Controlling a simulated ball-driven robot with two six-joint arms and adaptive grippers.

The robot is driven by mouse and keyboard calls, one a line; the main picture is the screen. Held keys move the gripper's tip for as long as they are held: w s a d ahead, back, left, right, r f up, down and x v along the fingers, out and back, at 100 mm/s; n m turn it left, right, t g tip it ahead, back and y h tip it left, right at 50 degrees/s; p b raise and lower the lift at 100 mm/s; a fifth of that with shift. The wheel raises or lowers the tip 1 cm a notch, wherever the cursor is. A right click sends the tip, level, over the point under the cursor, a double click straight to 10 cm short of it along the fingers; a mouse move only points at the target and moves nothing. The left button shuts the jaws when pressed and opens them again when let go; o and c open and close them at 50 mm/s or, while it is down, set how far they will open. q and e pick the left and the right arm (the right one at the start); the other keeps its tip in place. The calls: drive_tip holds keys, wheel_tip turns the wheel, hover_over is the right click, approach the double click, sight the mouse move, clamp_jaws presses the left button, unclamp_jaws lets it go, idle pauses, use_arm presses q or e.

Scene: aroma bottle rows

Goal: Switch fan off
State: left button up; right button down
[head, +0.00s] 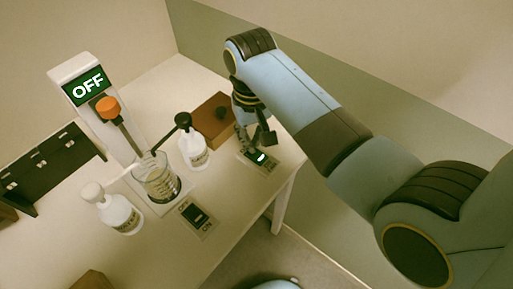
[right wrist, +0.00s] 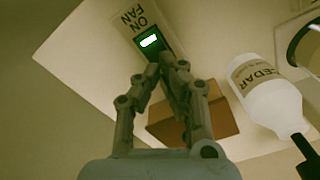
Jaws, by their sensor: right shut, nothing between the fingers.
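The fan switch (head: 261,158) is a dark rocker on a light plate near the table's right edge, with a lit green part. In the right wrist view the fan switch (right wrist: 150,42) shows the words ON and FAN beside it, and its green light is lit at the ON end. My right gripper (head: 252,138) is shut and empty right by the switch. In the right wrist view its fingertips (right wrist: 172,62) are at the unlit end of the rocker; I cannot tell whether they touch it. My left gripper is not in view.
A second, dark switch (head: 195,214) lies nearer the front. A glass beaker (head: 157,180) stands under a device with an OFF display (head: 87,86). Two white bottles (head: 193,149) (head: 121,215) flank it. A brown box (head: 212,108) sits behind my right gripper.

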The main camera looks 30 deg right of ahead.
drive_tip(key=shift+f+b, duration=0.6)
drive_tip(key=shift+f, duration=0.75)
idle(0.4)
drive_tip(key=shift+r, duration=0.1)
wheel_tip(320, 180, up, 3)
drive_tip(key=p, duration=0.3)
drive_tip(key=shift+r, duration=1.95)
